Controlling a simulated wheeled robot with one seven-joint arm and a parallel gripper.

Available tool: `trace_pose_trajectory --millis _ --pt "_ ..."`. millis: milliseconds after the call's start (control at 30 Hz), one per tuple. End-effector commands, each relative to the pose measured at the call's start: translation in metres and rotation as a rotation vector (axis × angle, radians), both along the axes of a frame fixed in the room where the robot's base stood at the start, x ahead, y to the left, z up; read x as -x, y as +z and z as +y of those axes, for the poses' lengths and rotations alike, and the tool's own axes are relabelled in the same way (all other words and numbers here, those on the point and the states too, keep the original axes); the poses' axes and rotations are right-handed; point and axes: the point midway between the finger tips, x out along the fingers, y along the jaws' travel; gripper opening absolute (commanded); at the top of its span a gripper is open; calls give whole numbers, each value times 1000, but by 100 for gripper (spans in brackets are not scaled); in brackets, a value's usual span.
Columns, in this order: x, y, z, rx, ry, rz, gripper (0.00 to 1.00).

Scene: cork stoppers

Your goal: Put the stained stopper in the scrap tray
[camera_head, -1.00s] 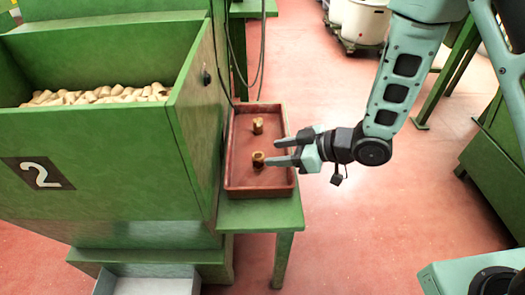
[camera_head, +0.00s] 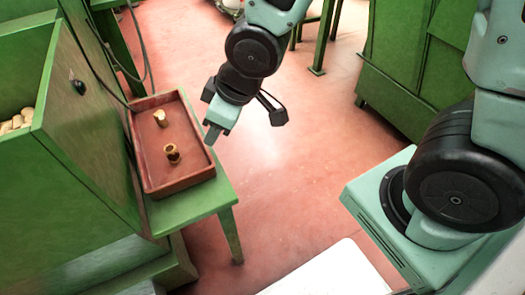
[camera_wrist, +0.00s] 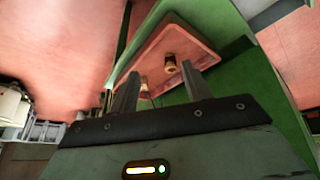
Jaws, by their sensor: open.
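Two cork stoppers stand apart in a shallow red-brown tray (camera_head: 180,187). The nearer stopper (camera_head: 172,153) looks darker, with a dark patch also showing in the wrist view (camera_wrist: 170,64). The farther stopper (camera_head: 160,118) looks lighter; in the wrist view it is partly hidden (camera_wrist: 144,84). I cannot tell for sure which one is stained. My gripper (camera_head: 212,132) is open and empty, above and by the tray's right edge, apart from both stoppers. In the wrist view its two fingers (camera_wrist: 161,90) are spread, with the tray beyond them.
The tray sits on a green stand (camera_head: 190,212) beside a large green bin (camera_head: 60,150) holding many pale corks (camera_head: 17,121). A cable (camera_head: 115,65) hangs behind the tray. A green cabinet (camera_head: 412,70) stands at right. Red floor (camera_head: 290,150) between is clear.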

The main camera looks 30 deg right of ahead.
Motion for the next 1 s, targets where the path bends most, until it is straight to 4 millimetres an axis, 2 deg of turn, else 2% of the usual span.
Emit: trace_pose_trajectory --millis 33,200,300,400,500,767,867,1000 --pt "21 13 -1 36 -28 45 48" --pt "93 37 -11 136 -107 235 48" --pt "125 47 -14 171 -129 317 48" --pt "143 52 -16 191 -139 366 48" --pt "150 54 -17 198 -143 384 48" --pt "150 54 -17 199 -143 386 48" --pt "149 60 -17 199 -144 385 48" --pt "149 82 -17 199 -144 385 48"
